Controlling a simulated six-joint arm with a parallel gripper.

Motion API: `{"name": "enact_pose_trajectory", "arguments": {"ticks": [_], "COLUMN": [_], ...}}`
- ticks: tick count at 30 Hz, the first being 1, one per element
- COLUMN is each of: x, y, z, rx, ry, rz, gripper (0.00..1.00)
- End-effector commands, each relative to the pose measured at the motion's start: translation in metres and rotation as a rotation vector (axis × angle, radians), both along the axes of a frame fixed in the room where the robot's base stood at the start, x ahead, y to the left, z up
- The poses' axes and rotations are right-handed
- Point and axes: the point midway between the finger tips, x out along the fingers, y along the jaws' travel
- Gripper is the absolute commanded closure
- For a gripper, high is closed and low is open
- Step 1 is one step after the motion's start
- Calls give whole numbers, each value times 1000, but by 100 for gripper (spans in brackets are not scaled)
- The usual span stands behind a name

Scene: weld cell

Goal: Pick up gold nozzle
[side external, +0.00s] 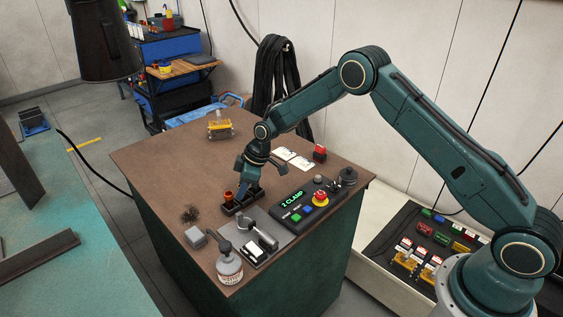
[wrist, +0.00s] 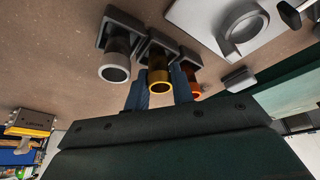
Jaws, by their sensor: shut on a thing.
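The gold nozzle (wrist: 159,78) is in the middle of a row of three in the wrist view, its base in a dark square holder (wrist: 160,41). My gripper (wrist: 160,92) has its two blue fingers on either side of it and is shut on it. In the side view my gripper (side external: 243,190) reaches down into the small dark nozzle rack (side external: 239,209); the gold nozzle is hidden there by the fingers. I cannot tell any lift from the rack.
A grey nozzle (wrist: 115,66) and a copper nozzle (wrist: 191,82) stand close on either side.

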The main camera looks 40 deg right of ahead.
Motion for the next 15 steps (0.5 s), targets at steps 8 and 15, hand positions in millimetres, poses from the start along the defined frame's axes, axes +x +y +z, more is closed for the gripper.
{"name": "enact_pose_trajectory", "arguments": {"ticks": [8, 15], "x": [0, 1], "y": [0, 0], "z": [5, 29], "rx": [0, 0], "ry": [-1, -4], "rz": [0, -1], "gripper": [99, 99]}}
